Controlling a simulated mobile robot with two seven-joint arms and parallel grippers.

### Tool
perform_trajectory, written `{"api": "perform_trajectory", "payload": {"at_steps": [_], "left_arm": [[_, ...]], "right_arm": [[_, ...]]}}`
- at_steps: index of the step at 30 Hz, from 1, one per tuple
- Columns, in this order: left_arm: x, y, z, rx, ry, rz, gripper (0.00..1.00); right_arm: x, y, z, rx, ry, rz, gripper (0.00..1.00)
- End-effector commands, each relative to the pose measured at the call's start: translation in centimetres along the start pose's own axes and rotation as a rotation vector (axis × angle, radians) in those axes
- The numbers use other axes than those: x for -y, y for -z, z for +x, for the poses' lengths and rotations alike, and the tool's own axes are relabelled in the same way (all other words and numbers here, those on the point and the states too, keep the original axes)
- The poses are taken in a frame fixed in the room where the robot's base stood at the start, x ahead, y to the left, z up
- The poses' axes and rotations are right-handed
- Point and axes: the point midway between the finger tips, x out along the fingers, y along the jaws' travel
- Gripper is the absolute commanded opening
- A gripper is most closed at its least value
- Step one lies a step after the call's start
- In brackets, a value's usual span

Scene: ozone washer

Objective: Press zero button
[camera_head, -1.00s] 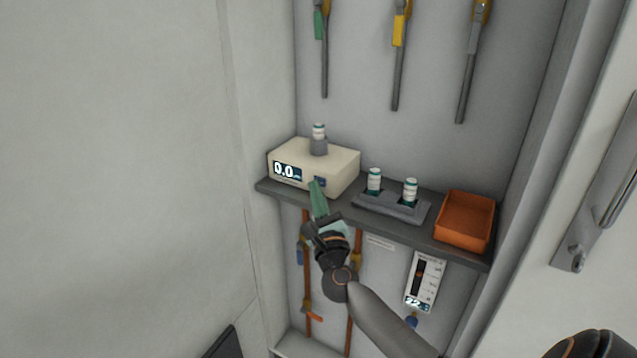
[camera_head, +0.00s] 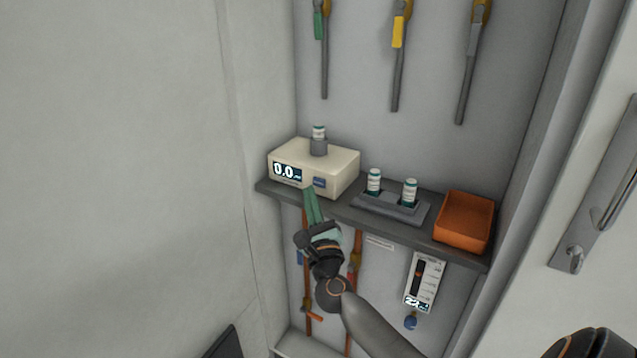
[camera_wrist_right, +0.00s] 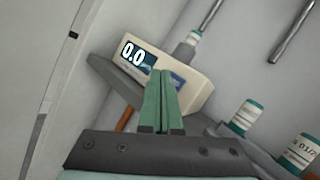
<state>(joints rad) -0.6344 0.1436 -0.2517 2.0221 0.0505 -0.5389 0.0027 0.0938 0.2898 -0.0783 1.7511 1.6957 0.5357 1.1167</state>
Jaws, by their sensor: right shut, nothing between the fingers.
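The cream analyser box (camera_head: 336,170) stands at the left end of the dark shelf. Its display (camera_head: 287,172) reads 0.0, and it also shows in the right wrist view (camera_wrist_right: 137,56). The blue button (camera_head: 319,183) is on the front face, right of the display; in the wrist view it is partly behind my fingertips (camera_wrist_right: 178,81). A white vial (camera_head: 319,131) with a teal cap stands in the grey holder on top. My right gripper (camera_head: 311,190) is shut and empty, its green fingers just below and left of the button. Whether they touch the box is unclear. My left gripper is not in view.
Two vials (camera_head: 374,180) stand in a grey rack (camera_head: 362,204) right of the box. An orange tray (camera_head: 465,221) sits at the shelf's right end. A white meter (camera_head: 425,281) and pipes hang below. The shelf edge (camera_head: 400,237) is close to my gripper.

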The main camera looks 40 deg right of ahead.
Motion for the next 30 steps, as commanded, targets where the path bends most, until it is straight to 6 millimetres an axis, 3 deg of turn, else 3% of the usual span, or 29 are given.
{"api": "perform_trajectory", "payload": {"at_steps": [12, 30], "left_arm": [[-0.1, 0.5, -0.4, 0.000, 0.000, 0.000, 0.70], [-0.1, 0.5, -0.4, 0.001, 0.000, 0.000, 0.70]], "right_arm": [[-2.0, -2.0, -2.8, -0.002, -0.001, 0.002, 0.00], [-2.1, -2.2, -3.0, -0.001, 0.000, 0.001, 0.00]]}}
